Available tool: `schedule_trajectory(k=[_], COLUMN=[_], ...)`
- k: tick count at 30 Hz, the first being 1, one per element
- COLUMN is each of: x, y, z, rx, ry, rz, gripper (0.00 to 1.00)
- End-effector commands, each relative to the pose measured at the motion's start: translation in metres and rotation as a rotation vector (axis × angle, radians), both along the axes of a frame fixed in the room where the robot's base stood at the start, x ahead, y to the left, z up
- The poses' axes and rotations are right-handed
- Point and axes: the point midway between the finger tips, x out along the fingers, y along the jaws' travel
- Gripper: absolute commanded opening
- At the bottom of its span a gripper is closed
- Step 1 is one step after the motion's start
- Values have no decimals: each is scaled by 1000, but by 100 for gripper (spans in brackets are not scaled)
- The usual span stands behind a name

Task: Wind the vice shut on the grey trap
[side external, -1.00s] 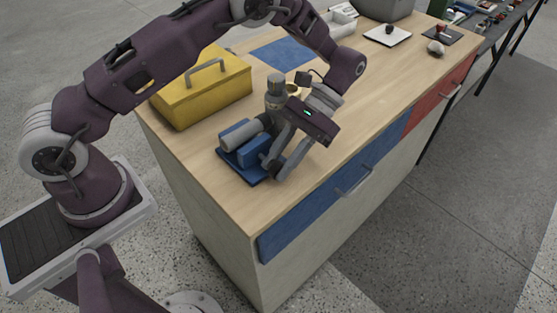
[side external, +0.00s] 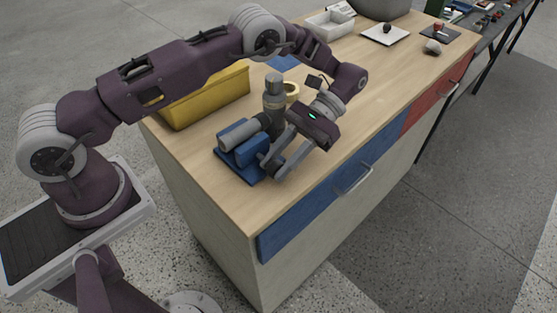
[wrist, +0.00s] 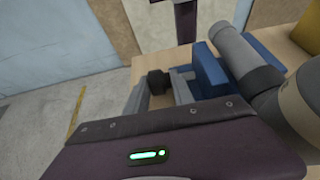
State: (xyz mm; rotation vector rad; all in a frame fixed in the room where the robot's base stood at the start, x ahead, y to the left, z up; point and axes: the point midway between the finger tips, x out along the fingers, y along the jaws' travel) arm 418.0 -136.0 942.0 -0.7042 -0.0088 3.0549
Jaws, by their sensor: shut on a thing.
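The blue vice (side external: 228,159) stands near the front left corner of the bench, and its blue jaw also shows in the wrist view (wrist: 208,68). The grey trap (side external: 240,134) has a pipe lying across the vice and an upright body (side external: 274,92) behind my gripper. In the wrist view its pipe (wrist: 236,50) lies against the blue jaw; contact on the other side is hidden. My gripper (side external: 267,166) is at the vice's front side, shut on the dark vice handle (wrist: 158,81), which sits between my fingers.
A cream ring (side external: 292,90) is beside the trap. A white tray (side external: 330,24) and a white plate (side external: 386,35) are farther back.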

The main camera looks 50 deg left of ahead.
Motion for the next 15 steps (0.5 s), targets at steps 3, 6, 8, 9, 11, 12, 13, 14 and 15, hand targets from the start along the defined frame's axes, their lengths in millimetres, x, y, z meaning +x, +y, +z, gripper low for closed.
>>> schedule_trajectory(k=[3, 6, 8, 9, 11, 12, 13, 14, 15], x=[-1, 0, 0, 0, 0, 0, 0, 0, 0], y=[-7, -6, -5, -5, -4, -4, -4, -4, -4], z=[0, 0, 0, 0, 0, 0, 0, 0, 0], rx=[-17, -15, -14, -13, -12, -11, -11, -11, -10], ry=[-3, -2, -2, -2, -2, -1, -1, -1, -1], rz=[2, 3, 3, 4, 4, 5, 5, 5, 5], gripper=[41, 41, 41, 41, 41, 41, 41, 41, 41])
